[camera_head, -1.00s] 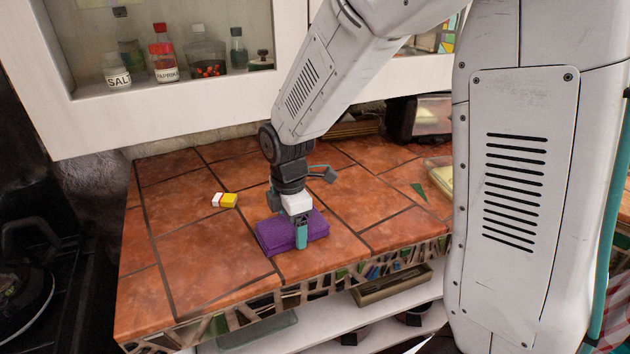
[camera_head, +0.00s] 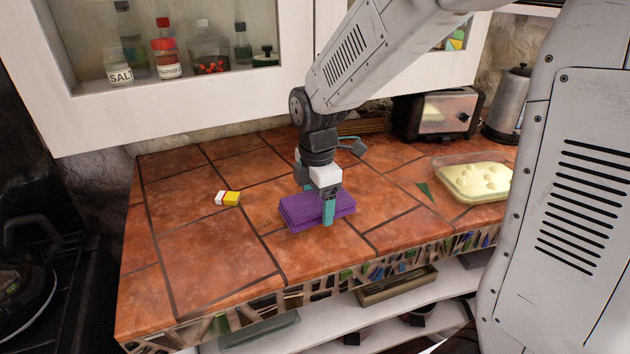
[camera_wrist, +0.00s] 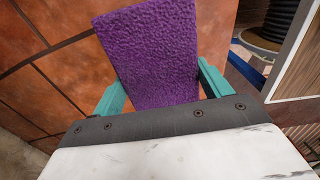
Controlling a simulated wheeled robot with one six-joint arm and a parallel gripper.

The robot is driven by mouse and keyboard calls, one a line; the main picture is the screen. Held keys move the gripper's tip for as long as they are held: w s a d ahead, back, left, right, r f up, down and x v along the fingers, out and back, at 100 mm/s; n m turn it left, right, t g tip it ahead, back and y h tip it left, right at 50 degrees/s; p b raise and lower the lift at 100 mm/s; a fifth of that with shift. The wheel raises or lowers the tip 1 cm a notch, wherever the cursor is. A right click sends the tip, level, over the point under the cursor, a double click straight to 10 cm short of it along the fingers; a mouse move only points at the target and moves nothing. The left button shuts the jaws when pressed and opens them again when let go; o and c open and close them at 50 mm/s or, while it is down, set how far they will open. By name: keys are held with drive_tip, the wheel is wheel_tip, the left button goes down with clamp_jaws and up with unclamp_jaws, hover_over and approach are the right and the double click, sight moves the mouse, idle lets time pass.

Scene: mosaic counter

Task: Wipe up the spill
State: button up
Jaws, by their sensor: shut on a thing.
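A purple sponge or cloth (camera_head: 300,211) lies low at the tiled counter, near its front edge. My gripper (camera_head: 316,205) points down over it and is shut on it, with a teal finger on the near side. In the wrist view the purple piece (camera_wrist: 152,52) fills the space between the two teal fingers of my gripper (camera_wrist: 160,93). I cannot tell whether it touches the tiles. No spill can be made out on the visible red-brown tiles; the area under the purple piece is hidden.
A small white and yellow block (camera_head: 227,198) lies on the counter (camera_head: 210,260) to the left. A butter-coloured tray (camera_head: 474,180), a toaster (camera_head: 436,115) and a kettle (camera_head: 507,102) stand at the right. A wall cabinet (camera_head: 200,105) overhangs the back. The front left tiles are clear.

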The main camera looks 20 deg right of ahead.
drive_tip(key=shift+r, duration=1.75)
